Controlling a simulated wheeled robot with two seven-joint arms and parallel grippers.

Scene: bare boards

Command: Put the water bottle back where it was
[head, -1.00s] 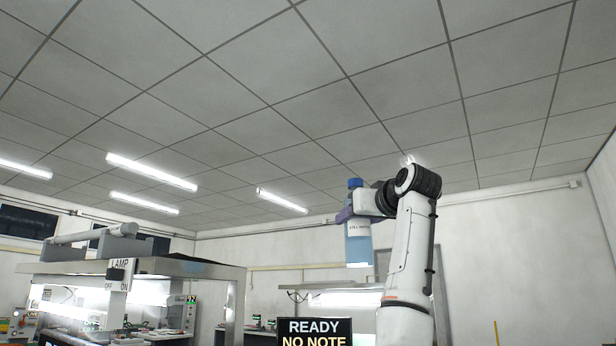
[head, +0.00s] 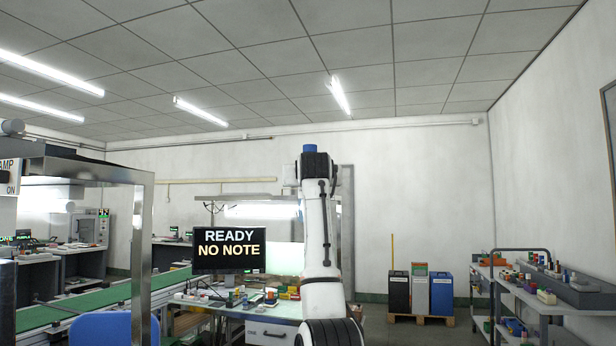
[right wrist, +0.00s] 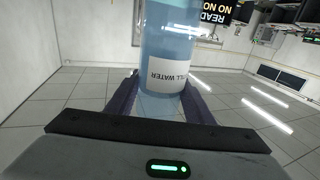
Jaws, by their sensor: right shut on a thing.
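The water bottle is pale blue and clear, with a white label. In the right wrist view the bottle (right wrist: 170,42) stands between the two dark fingers of my right gripper (right wrist: 160,100), which are shut on it. That view is upside down, so the label text is inverted. In the head view only the blue cap of the bottle (head: 309,148) shows above my raised right arm; the rest of the bottle and the gripper's fingers are hidden behind the arm. My left gripper is in neither view.
A workbench (head: 240,308) with small items and a READY / NO NOTE screen (head: 230,250) stands ahead. A green conveyor (head: 95,310) under a metal frame is at left. Bins (head: 420,290) on a pallet stand at the back right. A loaded shelf cart (head: 545,290) is at right.

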